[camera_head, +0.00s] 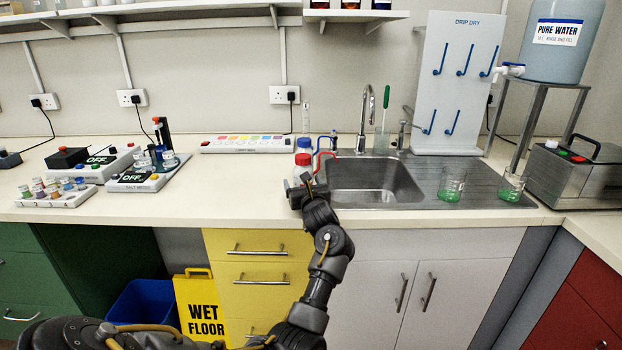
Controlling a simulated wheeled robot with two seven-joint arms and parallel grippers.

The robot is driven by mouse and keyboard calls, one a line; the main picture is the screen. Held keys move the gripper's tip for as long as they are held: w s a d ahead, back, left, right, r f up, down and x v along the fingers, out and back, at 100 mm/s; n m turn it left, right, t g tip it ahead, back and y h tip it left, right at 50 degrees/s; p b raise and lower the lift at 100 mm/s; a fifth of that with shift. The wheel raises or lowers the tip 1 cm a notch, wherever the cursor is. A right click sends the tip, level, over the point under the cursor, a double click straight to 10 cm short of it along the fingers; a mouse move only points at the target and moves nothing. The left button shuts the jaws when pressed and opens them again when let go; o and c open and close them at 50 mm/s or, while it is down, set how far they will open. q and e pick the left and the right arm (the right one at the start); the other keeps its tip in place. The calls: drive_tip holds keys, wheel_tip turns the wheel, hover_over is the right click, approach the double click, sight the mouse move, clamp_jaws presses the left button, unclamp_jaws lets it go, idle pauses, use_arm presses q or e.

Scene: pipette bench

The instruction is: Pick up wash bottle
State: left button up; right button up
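Two wash bottles with bent spouts stand close together at the left edge of the sink. The nearer one has a red cap (303,159), a pale body and a red spout. Another with a blue cap (304,144) and a blue spout is just behind it, mostly hidden. My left gripper (299,187) is at the front of the red-capped bottle, over the counter, and hides its lower part. I cannot tell whether the fingers are open or closed around it. My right gripper is not in view.
The sink (372,181) with its tap (367,115) is just right of the bottles. Two beakers with green liquid (450,187) (512,188) stand on the drainer. A colour-marked white unit (246,146) is behind left. Clear counter lies left of my gripper.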

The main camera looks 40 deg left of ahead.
use_arm(q)
drive_tip(key=shift+a, duration=0.4)
drive_tip(key=shift+d+r, duration=0.1)
drive_tip(key=shift+d, duration=0.2)
drive_tip(key=shift+c, duration=0.6)
drive_tip(key=shift+w, duration=0.15)
drive_tip(key=c, duration=0.6)
